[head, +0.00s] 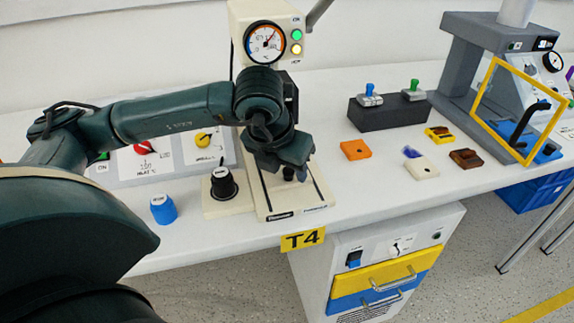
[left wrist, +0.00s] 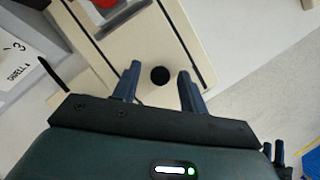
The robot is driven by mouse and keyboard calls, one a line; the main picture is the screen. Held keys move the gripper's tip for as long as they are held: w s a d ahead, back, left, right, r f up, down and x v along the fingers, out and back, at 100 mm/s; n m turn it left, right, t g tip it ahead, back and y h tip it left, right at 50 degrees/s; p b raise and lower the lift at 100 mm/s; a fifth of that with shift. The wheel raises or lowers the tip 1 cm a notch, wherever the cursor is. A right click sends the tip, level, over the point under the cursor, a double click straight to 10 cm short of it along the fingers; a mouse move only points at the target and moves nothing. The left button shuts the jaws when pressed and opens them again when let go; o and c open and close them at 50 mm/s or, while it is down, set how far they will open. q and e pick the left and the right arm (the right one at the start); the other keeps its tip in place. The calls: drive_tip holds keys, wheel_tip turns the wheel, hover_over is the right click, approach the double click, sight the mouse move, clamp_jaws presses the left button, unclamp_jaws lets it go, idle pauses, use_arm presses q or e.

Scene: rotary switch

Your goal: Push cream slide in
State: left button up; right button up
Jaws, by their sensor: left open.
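The cream slide (left wrist: 143,45) is a flat cream plate with a round black knob (left wrist: 160,75), lying on a cream base between dark slots. In the head view, the base (head: 300,207) stands below the dial tower, and my arm hides much of the slide. My left gripper (head: 286,172) is over it, pointing down. In the left wrist view, its two blue fingers (left wrist: 157,84) are apart, and the knob appears in the gap between them. I cannot tell how high the fingertips are above the plate.
A cream block with a black rotary knob (head: 223,184) and a blue cap (head: 163,209) stand left of the base. The dial tower (head: 265,45) rises behind. Orange (head: 355,150) and cream (head: 421,168) blocks lie to the right, with free table between them and the base.

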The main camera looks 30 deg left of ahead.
use_arm(q)
drive_tip(key=shift+c, duration=0.4)
drive_tip(key=c, duration=0.3)
clamp_jaws()
drive_tip(key=shift+w+a, duration=0.2)
drive_tip(key=shift+w+a+f+b, duration=0.1)
drive_tip(key=shift+w+a+b, duration=0.65)
drive_tip(key=shift+w+a, duration=0.4)
drive_tip(key=shift+a, duration=0.2)
drive_tip(key=shift+a+r, duration=0.1)
drive_tip(key=shift+r, duration=0.15)
